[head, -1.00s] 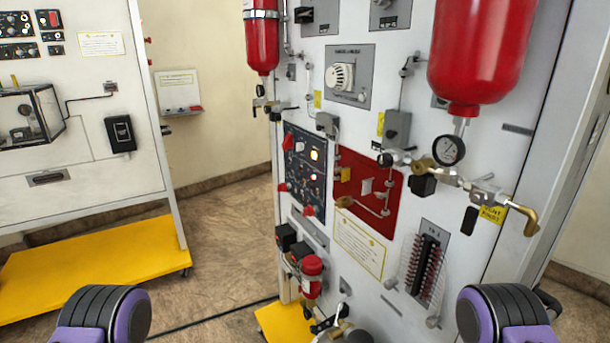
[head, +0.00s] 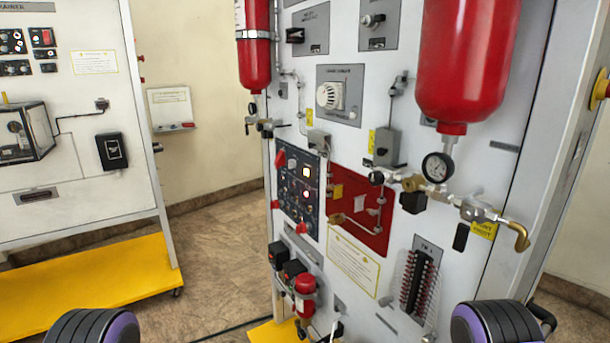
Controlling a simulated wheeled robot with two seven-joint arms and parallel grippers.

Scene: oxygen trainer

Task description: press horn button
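A white trainer board with red cylinders (head: 467,60) fills the middle and right of the head view. A dark blue control panel (head: 293,213) with knobs, lit spots and red parts is on its left side. Small grey plates with switches, one of them (head: 378,20), are near the top. I cannot tell which part is the horn button. Neither gripper is in view; only purple and black parts of my arms show at the bottom left and right corners.
A pressure gauge (head: 437,167) and a brass pipe (head: 516,236) stick out from the board. A second white board (head: 70,160) on a yellow base (head: 95,272) stands at the left. Bare floor (head: 215,260) lies between the boards. A yellow round part (head: 600,88) is at the right edge.

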